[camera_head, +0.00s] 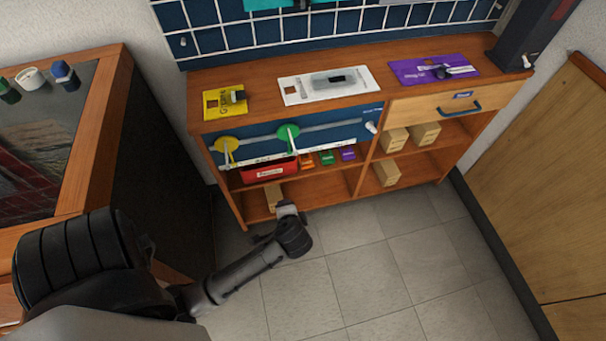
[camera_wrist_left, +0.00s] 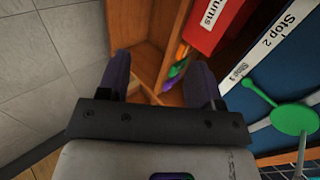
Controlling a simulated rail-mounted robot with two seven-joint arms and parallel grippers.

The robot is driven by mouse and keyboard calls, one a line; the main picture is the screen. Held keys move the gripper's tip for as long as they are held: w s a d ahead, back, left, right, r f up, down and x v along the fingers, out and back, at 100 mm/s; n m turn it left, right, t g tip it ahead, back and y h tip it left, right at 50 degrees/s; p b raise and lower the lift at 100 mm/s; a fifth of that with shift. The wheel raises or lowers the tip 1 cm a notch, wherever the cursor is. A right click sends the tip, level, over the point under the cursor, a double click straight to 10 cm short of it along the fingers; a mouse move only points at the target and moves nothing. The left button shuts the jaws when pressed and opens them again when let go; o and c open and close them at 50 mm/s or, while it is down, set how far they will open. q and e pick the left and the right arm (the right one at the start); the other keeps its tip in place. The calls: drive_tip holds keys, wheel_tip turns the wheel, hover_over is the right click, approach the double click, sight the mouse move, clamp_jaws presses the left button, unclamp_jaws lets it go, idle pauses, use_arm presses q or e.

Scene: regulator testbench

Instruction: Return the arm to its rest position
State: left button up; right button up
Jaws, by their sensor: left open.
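My left arm comes in from the lower left in the head view. Its left gripper (camera_head: 284,210) is low in front of the lower left compartment of the wooden shelf unit (camera_head: 340,205). In the left wrist view the two dark fingers of this gripper (camera_wrist_left: 159,80) stand apart with nothing held between them. Beyond them the view looks into the wooden shelf. A wooden block (camera_head: 272,196) is on the lower shelf close behind the gripper in the head view. Whether they touch cannot be told. My right gripper is not in view.
A red bin (camera_head: 268,171) and small coloured blocks (camera_head: 327,157) are on the shelf above the gripper. A green disc lever (camera_head: 288,137) and a yellow one (camera_head: 227,150) stick out of the blue panel. A dark-topped bench (camera_head: 90,150) stands left. The tiled floor (camera_head: 390,260) is clear.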

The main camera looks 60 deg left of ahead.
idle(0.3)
use_arm(q)
drive_tip(key=s+d+r+n+h+p, duration=0.15)
drive_tip(key=s+d+r+h, duration=0.35)
drive_tip(key=s+d+h, duration=0.55)
wheel_tip(320, 180, up, 48)
drive_tip(key=d+y+p, duration=0.2)
drive_tip(key=p, duration=4.5)
drive_tip(key=shift+s+f, duration=0.15)
drive_tip(key=shift+f, duration=0.1)
